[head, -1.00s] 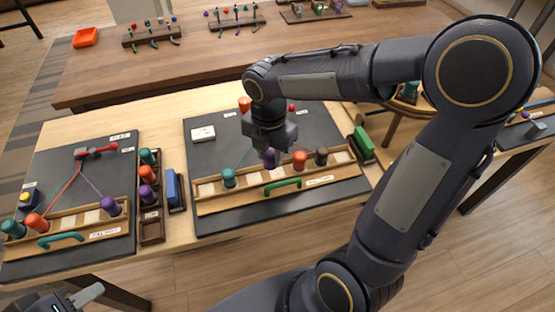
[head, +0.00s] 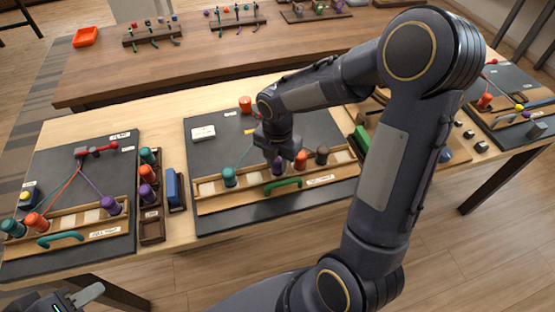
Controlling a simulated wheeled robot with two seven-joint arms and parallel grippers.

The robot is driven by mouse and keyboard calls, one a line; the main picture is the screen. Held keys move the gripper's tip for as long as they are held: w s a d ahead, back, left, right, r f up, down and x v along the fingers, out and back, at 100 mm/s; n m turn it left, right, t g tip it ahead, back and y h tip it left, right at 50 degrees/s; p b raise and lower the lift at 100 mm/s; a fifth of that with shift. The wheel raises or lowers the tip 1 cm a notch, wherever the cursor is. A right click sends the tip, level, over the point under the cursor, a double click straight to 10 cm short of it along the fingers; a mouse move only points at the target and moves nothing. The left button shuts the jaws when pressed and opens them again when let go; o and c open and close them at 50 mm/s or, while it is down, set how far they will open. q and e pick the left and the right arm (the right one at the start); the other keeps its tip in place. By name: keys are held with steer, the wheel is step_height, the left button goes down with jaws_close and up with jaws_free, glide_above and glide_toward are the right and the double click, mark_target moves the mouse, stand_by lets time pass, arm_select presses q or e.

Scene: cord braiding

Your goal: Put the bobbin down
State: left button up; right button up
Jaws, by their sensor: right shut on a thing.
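My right gripper (head: 281,156) is above the wooden rack (head: 208,189) on the middle dark board. It is shut on a purple bobbin (head: 278,167), which hangs upright at the rack between the teal bobbin (head: 229,177) and the orange bobbin (head: 300,161). I cannot tell whether its base touches the rack. A dark brown bobbin (head: 322,155) stands at the right of the orange one. My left gripper (head: 88,294) shows only in part at the bottom left corner, away from the boards.
A green handle (head: 283,184) is on the rack's front. The left board (head: 108,165) and a bobbin tray (head: 151,213) stand to the left. A green block (head: 362,138) is at the right.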

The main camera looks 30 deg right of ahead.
steer(key=shift+f, duration=0.35)
steer(key=o, duration=1)
steer(key=shift+r, duration=0.15)
step_height(320, 180, up, 12)
steer(key=p, duration=0.1)
steer(key=s+a+m+t+y, duration=0.1)
steer(key=s+m+t, duration=0.1)
steer(key=s+m, duration=0.3)
steer(key=s+a+r+m+t+y, duration=0.1)
steer(key=s+m, duration=0.5)
steer(key=m, duration=0.6)
steer(key=s+a+r+m+t+y, duration=0.1)
steer(key=s+a+m+t, duration=0.1)
steer(key=s+m, duration=0.4)
steer(key=shift+a+m+t+y, duration=0.1)
steer(key=shift+m+t+y, duration=0.25)
steer(key=shift+m, duration=1.15)
